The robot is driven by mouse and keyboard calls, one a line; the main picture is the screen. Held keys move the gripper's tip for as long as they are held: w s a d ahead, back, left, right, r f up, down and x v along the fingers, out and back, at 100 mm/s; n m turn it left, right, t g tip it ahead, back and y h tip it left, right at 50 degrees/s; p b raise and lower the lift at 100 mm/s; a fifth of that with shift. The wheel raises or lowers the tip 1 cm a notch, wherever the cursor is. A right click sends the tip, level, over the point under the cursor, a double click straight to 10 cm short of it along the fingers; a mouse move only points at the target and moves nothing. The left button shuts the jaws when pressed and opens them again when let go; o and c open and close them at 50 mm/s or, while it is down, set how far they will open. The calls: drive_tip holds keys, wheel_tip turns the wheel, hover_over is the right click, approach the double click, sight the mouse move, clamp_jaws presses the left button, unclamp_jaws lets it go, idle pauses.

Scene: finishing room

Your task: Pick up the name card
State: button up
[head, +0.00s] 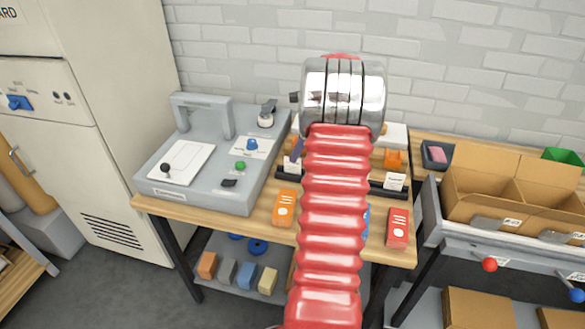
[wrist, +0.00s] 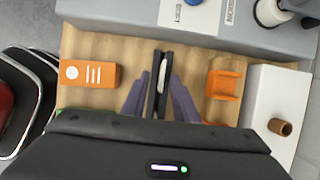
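Small white cards stand along a black rail on the wooden bench. One card (head: 292,167) shows left of my arm in the head view, and another (head: 395,182) shows to its right. I cannot read which is the name card. In the wrist view a white card (wrist: 165,80) appears edge-on at the black rail (wrist: 158,62). My gripper (wrist: 161,80) has its two purple fingers on either side of the rail and card, apart, with gaps visible. In the head view my arm hides most of the gripper; one purple finger shows beside the left card.
A grey control box (head: 215,185) stands left of the rail. An orange box (head: 285,207) and a red box (head: 397,228) lie in front. Behind are an orange holder (wrist: 225,85) and a white block (wrist: 265,85). Cardboard bins (head: 480,190) stand right.

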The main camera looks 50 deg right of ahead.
sight(293, 167)
drive_tip(key=shift+d+x, duration=0.1)
drive_tip(key=shift+x, duration=1.2)
drive_tip(key=shift+d+x, duration=0.15)
drive_tip(key=shift+x, duration=1.15)
drive_tip(key=shift+c, duration=0.7)
clamp_jaws()
